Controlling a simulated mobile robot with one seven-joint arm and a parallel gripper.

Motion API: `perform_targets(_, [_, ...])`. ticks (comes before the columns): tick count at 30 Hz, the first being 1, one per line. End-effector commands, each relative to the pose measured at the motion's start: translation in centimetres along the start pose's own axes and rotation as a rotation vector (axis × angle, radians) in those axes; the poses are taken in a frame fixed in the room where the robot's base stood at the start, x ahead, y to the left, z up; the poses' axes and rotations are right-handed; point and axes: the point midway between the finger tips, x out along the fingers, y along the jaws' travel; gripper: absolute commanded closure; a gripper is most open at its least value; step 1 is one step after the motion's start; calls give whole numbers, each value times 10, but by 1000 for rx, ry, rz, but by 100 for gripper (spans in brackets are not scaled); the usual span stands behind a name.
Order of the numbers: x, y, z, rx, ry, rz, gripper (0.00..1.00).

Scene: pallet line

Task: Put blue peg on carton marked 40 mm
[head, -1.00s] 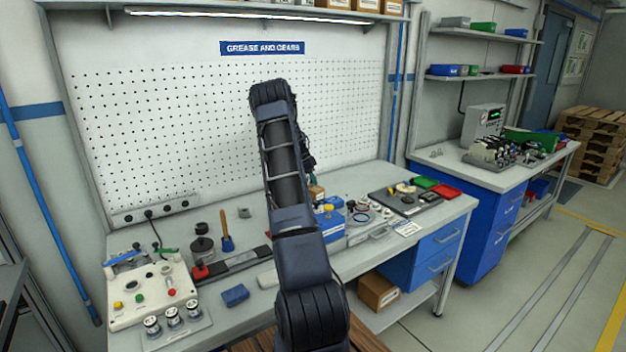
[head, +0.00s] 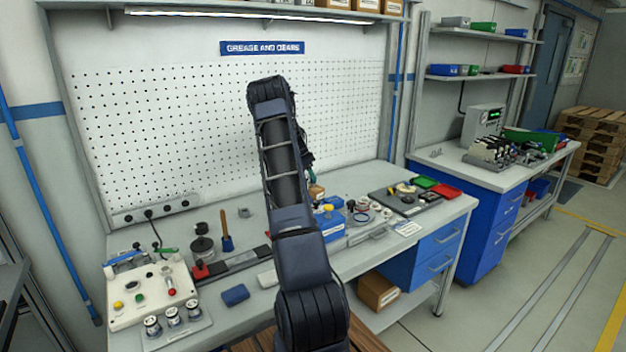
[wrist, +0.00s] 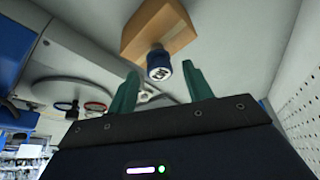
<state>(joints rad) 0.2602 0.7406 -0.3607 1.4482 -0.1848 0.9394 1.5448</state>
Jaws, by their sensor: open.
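In the wrist view a dark blue peg (wrist: 158,66) shows a pale round end with a dark mark that I cannot read. It lies between and just beyond the green fingertips of my open gripper (wrist: 161,84), with gaps on both sides. A brown carton (wrist: 160,28) is directly behind the peg in that view. The peg overlaps its edge, and I cannot tell whether they touch. In the head view the carton (head: 316,191) is partly hidden by my arm, and the peg is not visible. No 40 mm mark is legible.
A blue bin (head: 331,228) stands right of my arm on the bench, near rings and small parts. A control box (head: 150,293) and several round gauges occupy the left end. A dark tray (head: 405,198) and red tray (head: 446,190) lie at the right. A pegboard (head: 200,130) rises behind.

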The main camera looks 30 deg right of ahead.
Motion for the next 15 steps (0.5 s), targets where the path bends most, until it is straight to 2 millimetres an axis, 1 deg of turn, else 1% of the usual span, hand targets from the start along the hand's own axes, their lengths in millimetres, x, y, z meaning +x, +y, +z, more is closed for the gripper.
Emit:
perform_targets(1, [-11, 0, -1, 1, 0, -3, 50])
perform_targets(9, [-63, 0, 0, -1, 0, -2, 50])
perform_targets(12, [-78, 0, 0, -1, 0, -1, 50])
perform_targets(15, [-88, 0, 0, 0, 0, -1, 50])
